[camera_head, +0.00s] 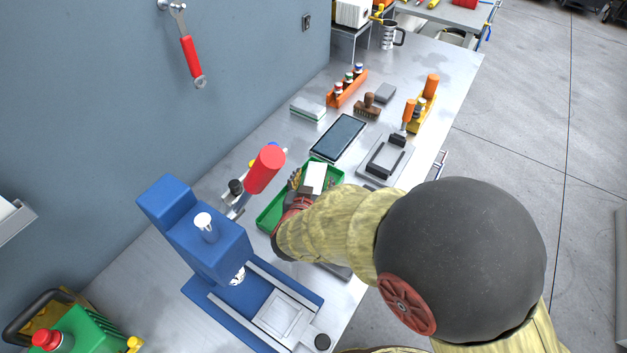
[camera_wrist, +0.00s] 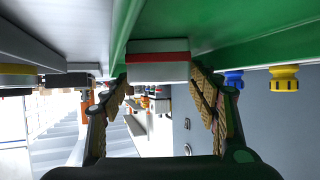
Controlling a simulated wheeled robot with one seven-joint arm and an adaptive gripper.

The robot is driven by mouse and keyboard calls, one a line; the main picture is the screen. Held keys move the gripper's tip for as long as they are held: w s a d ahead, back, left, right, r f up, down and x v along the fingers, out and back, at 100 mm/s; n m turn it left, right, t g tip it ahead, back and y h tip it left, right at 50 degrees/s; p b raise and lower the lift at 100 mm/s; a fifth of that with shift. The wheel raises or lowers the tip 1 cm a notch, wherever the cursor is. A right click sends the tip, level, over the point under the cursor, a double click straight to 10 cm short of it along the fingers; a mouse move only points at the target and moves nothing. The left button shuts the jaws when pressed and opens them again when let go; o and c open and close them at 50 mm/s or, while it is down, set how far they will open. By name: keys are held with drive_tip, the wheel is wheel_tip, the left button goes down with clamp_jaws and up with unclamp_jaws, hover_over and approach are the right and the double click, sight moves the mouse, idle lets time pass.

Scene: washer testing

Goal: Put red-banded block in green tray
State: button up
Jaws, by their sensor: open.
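The red-banded block (camera_wrist: 158,58) is pale grey with a red stripe and sits between my fingers in the wrist view. Its white face (camera_head: 315,177) shows within the outline of the green tray in the head view. The green tray (camera_head: 266,216) lies on the bench, partly hidden by my arm; its green surface (camera_wrist: 240,42) fills the upper right of the wrist view. My gripper (camera_wrist: 160,82) is open, with one finger on each side of the block. I cannot tell whether the fingers touch it or whether it rests fully on the tray floor.
A blue press (camera_head: 205,235) stands left of the tray, with a red-headed tool (camera_head: 265,170) close by. A dark tablet (camera_head: 338,137) and a grey device (camera_head: 386,160) lie beyond it. An orange rack (camera_head: 347,90) stands farther back.

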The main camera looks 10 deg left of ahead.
drive_tip(key=shift+r, duration=0.2)
drive_tip(key=p+v, duration=0.4)
drive_tip(key=v, duration=0.6)
drive_tip(key=shift+s+r, duration=0.15)
drive_tip(key=shift+s, duration=0.05)
drive_tip(key=shift+s+r+p, duration=0.2)
drive_tip(key=shift+s+p, duration=0.15)
drive_tip(key=shift+s, duration=0.35)
drive_tip(key=shift+w, duration=0.1)
